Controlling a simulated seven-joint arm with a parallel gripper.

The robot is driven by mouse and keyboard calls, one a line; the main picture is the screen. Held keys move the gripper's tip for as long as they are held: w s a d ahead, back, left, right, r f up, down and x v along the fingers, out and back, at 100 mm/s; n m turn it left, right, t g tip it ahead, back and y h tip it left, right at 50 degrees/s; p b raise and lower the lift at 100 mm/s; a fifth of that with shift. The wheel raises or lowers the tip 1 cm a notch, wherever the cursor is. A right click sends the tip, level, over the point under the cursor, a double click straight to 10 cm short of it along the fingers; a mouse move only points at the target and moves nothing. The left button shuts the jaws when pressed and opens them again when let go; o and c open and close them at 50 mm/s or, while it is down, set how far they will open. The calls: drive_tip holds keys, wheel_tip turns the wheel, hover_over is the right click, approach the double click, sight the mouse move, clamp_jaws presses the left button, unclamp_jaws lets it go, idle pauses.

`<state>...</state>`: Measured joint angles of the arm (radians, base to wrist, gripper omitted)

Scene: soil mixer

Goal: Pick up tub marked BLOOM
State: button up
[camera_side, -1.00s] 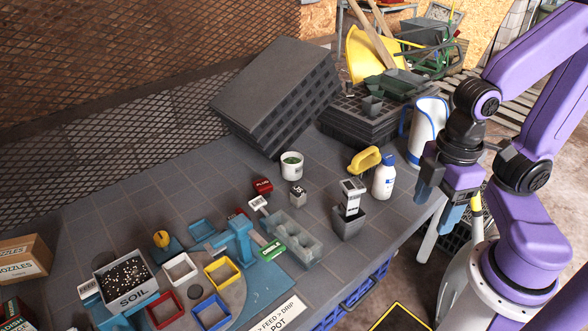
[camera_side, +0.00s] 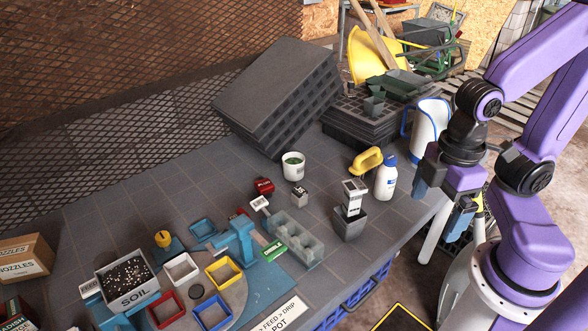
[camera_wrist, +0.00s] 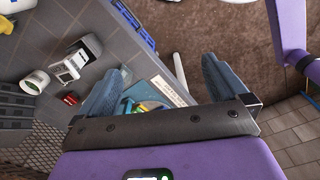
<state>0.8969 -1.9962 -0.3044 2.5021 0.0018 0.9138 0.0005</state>
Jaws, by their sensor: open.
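No label reading BLOOM can be made out in either view. Small tub-like blocks stand mid-table in the side view: a red one (camera_side: 264,187) with a white label, and a grey one (camera_side: 299,197) with a pale top and dark lettering. A green labelled piece (camera_side: 274,251) lies by a grey moulded tray (camera_side: 292,237). My gripper (camera_side: 440,205) is open and empty beyond the table's right edge, well to the right of these pieces. In the wrist view its two blue-grey fingers (camera_wrist: 164,65) are spread apart with nothing held between them.
A white cup (camera_side: 292,166) stands behind. The soil bin (camera_side: 127,280) and coloured square frames are at front left.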

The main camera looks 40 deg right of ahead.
drive_tip(key=w+a+m+t, duration=0.2)
drive_tip(key=w+a+m, duration=0.15)
drive_tip(key=w, duration=0.95)
drive_tip(key=m+t+h, duration=0.3)
drive_tip(key=m, duration=1.1)
hover_over(293, 162)
drive_tip(key=s+a, duration=0.2)
drive_tip(key=s, duration=0.3)
drive_tip(key=f, duration=2.3)
drive_tip(key=shift+w+a, duration=0.2)
drive_tip(key=shift+w, duration=0.05)
drive_tip(key=shift+a+x, duration=0.2)
drive_tip(key=shift+x, duration=2.35)
drive_tip(key=shift+w, duration=0.2)
drive_tip(key=c, duration=1)
